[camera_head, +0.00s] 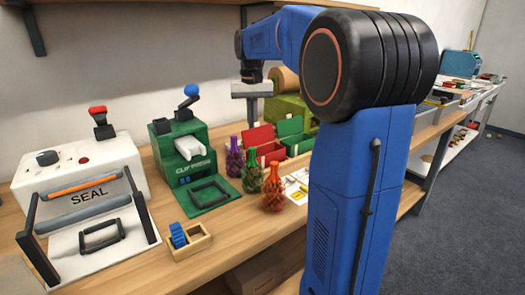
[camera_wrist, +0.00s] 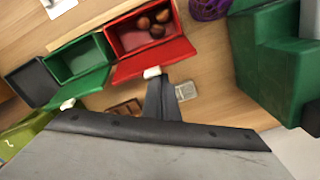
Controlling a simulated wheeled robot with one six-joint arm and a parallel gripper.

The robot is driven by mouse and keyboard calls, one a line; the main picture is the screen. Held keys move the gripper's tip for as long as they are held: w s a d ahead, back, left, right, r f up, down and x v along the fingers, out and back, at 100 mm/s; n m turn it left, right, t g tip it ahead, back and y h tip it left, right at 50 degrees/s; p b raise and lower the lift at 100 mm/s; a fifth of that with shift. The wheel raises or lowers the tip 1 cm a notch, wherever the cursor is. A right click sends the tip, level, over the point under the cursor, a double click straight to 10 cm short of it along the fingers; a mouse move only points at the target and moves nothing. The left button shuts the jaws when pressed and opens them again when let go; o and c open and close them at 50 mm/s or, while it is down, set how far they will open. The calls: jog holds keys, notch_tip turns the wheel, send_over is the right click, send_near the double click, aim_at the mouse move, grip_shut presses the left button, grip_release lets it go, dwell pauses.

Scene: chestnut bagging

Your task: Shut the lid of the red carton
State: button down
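The red carton (camera_wrist: 112,40) lies near the top of the wrist view with several chestnuts inside. Its red lid (camera_wrist: 150,62) is open, with a white tab (camera_wrist: 152,72) on its edge. In the head view the lid (camera_head: 261,136) stands up behind the carton (camera_head: 270,153). My gripper (camera_wrist: 160,84) has its dark fingers together as one narrow wedge, its tip right by the white tab. In the head view my gripper (camera_head: 251,120) points down just behind the red lid. I cannot tell whether it touches the tab or lid.
An open, empty green carton (camera_wrist: 80,62) stands beside the red one, with a dark grey piece (camera_wrist: 35,80) beyond. A green clip machine (camera_head: 187,155), a white sealer (camera_head: 85,175) and net bags (camera_head: 273,186) share the bench. The wooden front edge has some free room.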

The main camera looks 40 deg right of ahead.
aim_at(258, 133)
jog(key=shift+s, duration=0.15)
jog(key=shift+s, duration=1.65)
jog(key=shift+r, duration=3.5)
